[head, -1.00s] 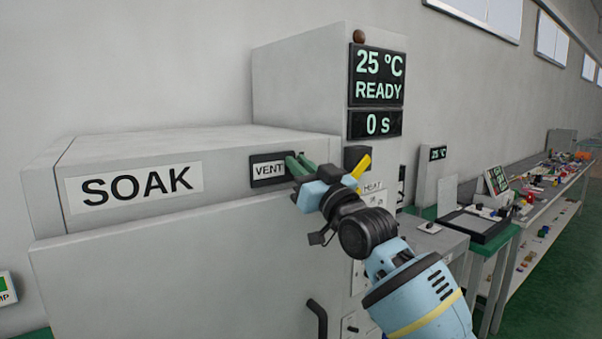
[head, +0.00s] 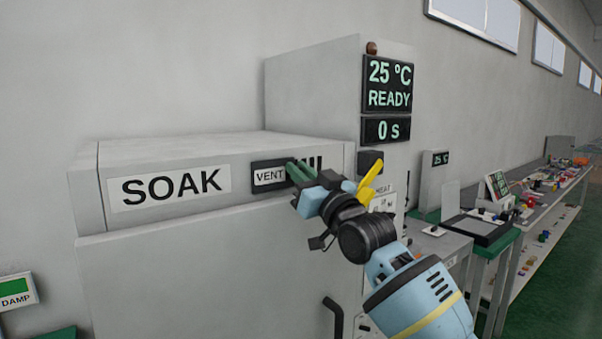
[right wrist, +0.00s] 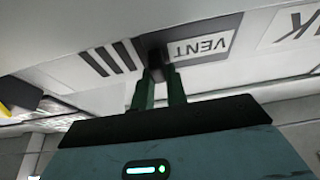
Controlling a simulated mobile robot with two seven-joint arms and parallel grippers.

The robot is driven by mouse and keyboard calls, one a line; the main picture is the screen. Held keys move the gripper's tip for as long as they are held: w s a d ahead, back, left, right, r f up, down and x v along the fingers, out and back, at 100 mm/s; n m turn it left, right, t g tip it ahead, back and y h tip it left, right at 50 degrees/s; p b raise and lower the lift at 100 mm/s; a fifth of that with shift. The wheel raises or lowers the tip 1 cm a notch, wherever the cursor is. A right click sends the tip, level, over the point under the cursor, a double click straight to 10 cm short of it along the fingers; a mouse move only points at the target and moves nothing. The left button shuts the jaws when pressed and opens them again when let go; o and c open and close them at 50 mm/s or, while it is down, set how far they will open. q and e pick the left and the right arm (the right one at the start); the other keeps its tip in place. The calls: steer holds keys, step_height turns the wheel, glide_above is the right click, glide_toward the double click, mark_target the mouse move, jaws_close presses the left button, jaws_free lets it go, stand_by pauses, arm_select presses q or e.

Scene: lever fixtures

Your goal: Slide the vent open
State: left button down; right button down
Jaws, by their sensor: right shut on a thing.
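The vent is a dark-framed slider with a white VENT label (head: 269,176) on the front of the grey SOAK cabinet (head: 215,245). The label shows upside down in the right wrist view (right wrist: 205,43). My right gripper (head: 294,170) is at the slider's right end, its green fingers shut on a small dark knob (right wrist: 152,48). Dark vent slots (head: 314,163) show to the right of the fingers; they also show uncovered in the right wrist view (right wrist: 103,61). The gripper partly hides the slots' lower part in the head view. My left gripper is not in view.
A taller unit (head: 312,95) with a display (head: 388,85) reading 25 °C, READY stands behind right. A yellow piece (head: 369,182) shows just beyond my right gripper. A dark handle (head: 334,316) is below. A bench with clutter (head: 540,190) stands further right.

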steer(key=c, duration=1.6)
jaws_free()
steer(key=shift+a+f, duration=0.25)
steer(key=shift+o, duration=1)
steer(key=shift+s+r, duration=0.1)
steer(key=shift+s, duration=0.05)
steer(key=shift+d, duration=0.1)
steer(key=v, duration=0.7)
steer(key=shift+s+d, duration=0.15)
steer(key=shift+s, duration=0.15)
